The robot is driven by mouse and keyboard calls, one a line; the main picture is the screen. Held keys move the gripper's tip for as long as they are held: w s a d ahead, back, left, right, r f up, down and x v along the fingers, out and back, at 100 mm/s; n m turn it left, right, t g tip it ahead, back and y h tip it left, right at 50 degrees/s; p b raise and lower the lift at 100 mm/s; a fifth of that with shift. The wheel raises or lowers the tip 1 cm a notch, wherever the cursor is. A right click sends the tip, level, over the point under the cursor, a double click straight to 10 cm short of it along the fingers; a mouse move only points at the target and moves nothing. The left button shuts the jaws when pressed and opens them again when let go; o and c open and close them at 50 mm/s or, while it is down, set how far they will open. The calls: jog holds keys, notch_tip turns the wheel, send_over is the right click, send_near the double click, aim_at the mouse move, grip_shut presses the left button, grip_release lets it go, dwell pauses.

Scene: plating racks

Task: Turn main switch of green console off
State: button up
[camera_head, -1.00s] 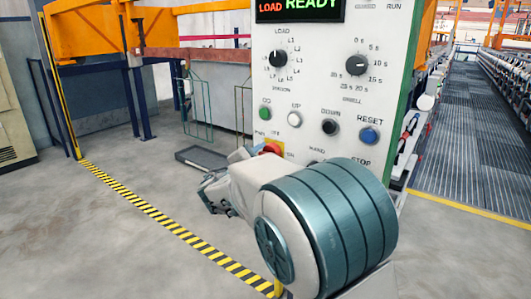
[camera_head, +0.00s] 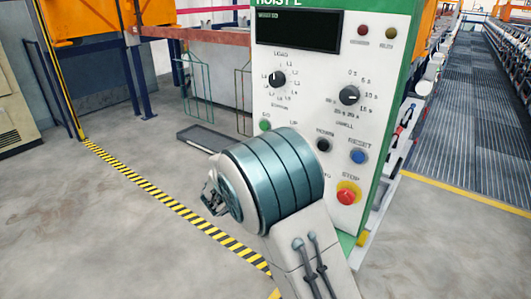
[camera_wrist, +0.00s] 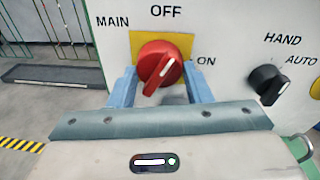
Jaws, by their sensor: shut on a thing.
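The green-edged console (camera_head: 400,60) has a white front, and its display (camera_head: 298,32) is dark apart from faint small text. In the wrist view the red main switch (camera_wrist: 160,66) sits on a yellow plate (camera_wrist: 182,42), with OFF printed above and ON to its right. My gripper (camera_wrist: 161,80) is shut on the red switch, one blue finger on each side. In the head view my arm hides the switch and the fingertips.
A black HAND/AUTO knob (camera_wrist: 267,82) is right of the switch. The red STOP button (camera_head: 348,193), blue RESET button (camera_head: 358,156) and LOAD dial (camera_head: 277,79) are on the same panel. A low dark tray (camera_head: 205,138) lies left of the console. Floor on the left is open.

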jog(key=n+p, duration=0.4)
jog(key=p, duration=0.3)
jog(key=shift+a+r+n+g+h, duration=0.1)
jog(key=shift+r+n+g+h, duration=0.05)
jog(key=shift+n+g+h, duration=0.2)
jog(key=o, duration=1)
jog(key=b+v, duration=0.1)
jog(key=v, duration=1.3)
